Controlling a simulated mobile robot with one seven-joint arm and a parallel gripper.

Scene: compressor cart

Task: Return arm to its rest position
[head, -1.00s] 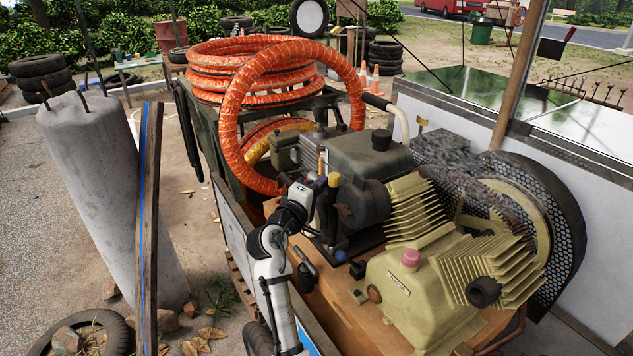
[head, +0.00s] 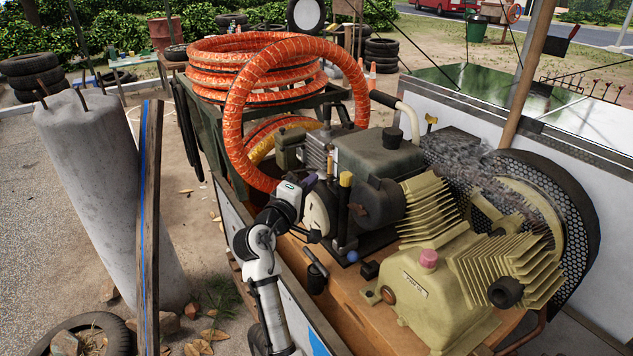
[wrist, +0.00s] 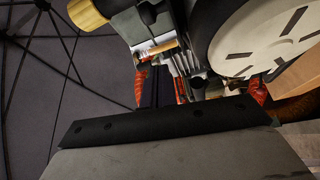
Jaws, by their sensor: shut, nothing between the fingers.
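My arm reaches up from the bottom of the head view, along the near side of the compressor cart (head: 340,338). My gripper (head: 312,182) is at its end, shut and empty, beside the engine (head: 377,153) and left of a yellow-capped black post (head: 345,180). The fingertips are small and dark there, and I cannot tell whether they touch anything. In the wrist view a dark bar and a grey surface fill the bottom. Beyond them are a pale slotted disc (wrist: 268,40) and a yellow-brown knob (wrist: 86,13).
A cream finned compressor (head: 430,290) and a large belt wheel (head: 535,225) stand on the right. An orange hose coil (head: 250,70) lies behind the arm. A concrete pillar (head: 105,190) and a wooden post (head: 148,220) stand left, with open ground between post and cart.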

